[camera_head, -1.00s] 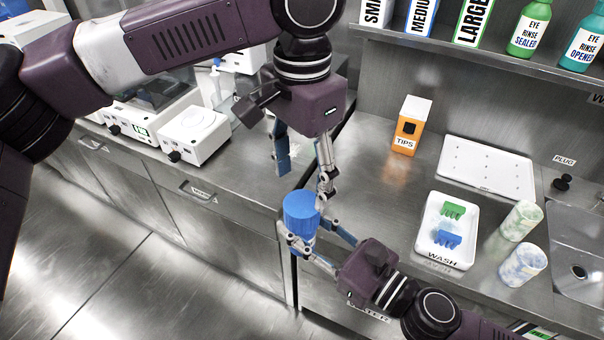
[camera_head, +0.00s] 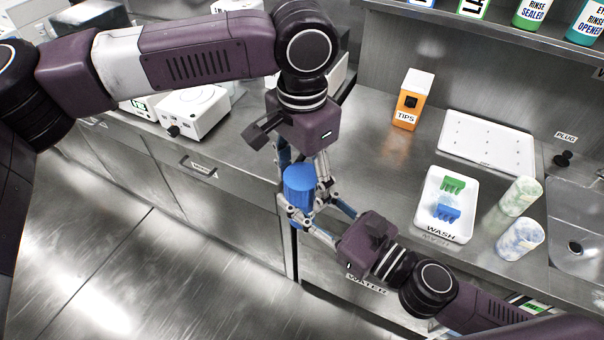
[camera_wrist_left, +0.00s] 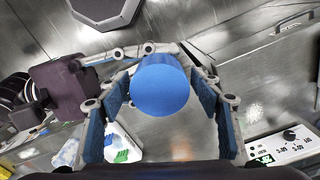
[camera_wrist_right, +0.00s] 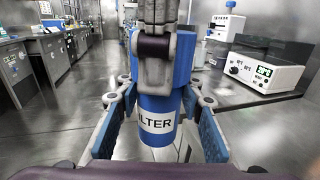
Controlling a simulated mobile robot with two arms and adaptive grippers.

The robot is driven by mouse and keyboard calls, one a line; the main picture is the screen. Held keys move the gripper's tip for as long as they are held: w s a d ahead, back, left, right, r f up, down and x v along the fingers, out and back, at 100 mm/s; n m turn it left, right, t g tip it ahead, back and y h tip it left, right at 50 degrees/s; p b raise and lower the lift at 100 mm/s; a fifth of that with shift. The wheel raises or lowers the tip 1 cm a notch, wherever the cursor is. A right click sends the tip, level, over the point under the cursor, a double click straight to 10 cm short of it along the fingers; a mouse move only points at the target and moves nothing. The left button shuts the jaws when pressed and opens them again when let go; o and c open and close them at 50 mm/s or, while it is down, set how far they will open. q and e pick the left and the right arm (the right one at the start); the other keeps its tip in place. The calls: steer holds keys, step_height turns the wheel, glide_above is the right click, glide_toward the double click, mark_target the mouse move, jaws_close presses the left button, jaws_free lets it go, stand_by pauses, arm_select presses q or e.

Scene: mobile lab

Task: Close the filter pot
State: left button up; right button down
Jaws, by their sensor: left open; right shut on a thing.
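The blue filter pot (camera_head: 299,186) is held upright in the air at the counter's front edge. Its "FILTER" label shows in the right wrist view (camera_wrist_right: 158,122). My right gripper (camera_head: 312,216) is shut on the pot from the lower right. My left gripper (camera_head: 302,168) points down from above, open, with its fingers on both sides of the pot's top. In the left wrist view the round blue top (camera_wrist_left: 160,90) sits between the open fingers. In the right wrist view a left finger hides part of the upper pot. I cannot tell where lid and body meet.
On the counter stand an orange tips box (camera_head: 413,99), a white wash tray (camera_head: 429,204) with a green and a blue piece, a white rack (camera_head: 487,146) and two cups (camera_head: 520,238). White instruments (camera_head: 193,110) stand at left. The counter's middle is clear.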

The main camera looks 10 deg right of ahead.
arm_select(q)
steer(key=c, duration=1.2)
steer(key=o, duration=1.3)
steer(key=shift+o, duration=0.2)
step_height(320, 180, up, 12)
steer(key=shift+d, duration=0.1)
